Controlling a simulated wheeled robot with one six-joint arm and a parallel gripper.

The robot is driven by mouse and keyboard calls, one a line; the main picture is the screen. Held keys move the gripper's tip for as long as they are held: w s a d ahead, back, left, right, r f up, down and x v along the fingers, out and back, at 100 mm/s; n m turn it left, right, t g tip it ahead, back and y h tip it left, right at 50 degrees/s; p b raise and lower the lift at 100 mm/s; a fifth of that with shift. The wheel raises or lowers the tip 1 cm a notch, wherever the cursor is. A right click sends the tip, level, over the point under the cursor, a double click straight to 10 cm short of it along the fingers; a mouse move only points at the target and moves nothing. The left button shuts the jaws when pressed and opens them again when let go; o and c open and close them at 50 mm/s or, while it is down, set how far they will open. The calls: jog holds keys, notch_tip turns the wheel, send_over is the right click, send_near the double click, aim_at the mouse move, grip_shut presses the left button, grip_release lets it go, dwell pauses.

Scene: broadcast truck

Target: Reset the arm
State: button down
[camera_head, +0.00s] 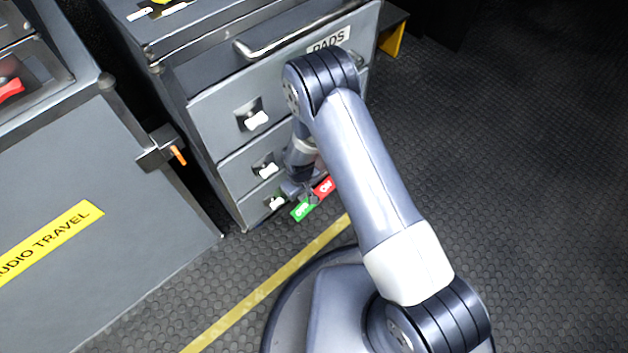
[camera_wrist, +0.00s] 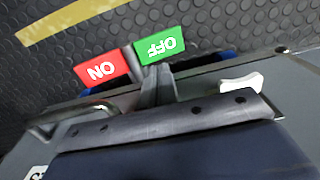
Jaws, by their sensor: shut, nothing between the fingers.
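My arm reaches over the grey drawer cabinet, and my gripper (camera_head: 311,196) is low by the bottom of its front. In the wrist view my gripper (camera_wrist: 152,78) shows as shut grey fingers with nothing between them. The fingertips point at the gap between a red ON plate (camera_wrist: 101,70) and a green OFF plate (camera_wrist: 160,46). The same red plate (camera_head: 324,187) and green plate (camera_head: 301,210) show in the head view. I cannot tell whether the fingers touch the plates. My forearm hides part of the cabinet front.
The drawer cabinet (camera_head: 222,109) has white latches and a metal bar handle (camera_head: 300,35). A grey case (camera_head: 90,160) with a yellow label and an orange-tipped latch (camera_head: 178,155) stands at left. A yellow floor line (camera_head: 262,290) runs past my base. Dark floor at right is clear.

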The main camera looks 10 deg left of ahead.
aim_at(303, 209)
jog(key=shift+f+b, duration=2)
jog(key=shift+f, duration=1.6)
jog(key=shift+r, duration=0.15)
jog(key=shift+r, duration=0.15)
notch_tip(303, 209, up, 7)
jog(key=p, duration=0.6)
jog(key=shift+f, duration=0.2)
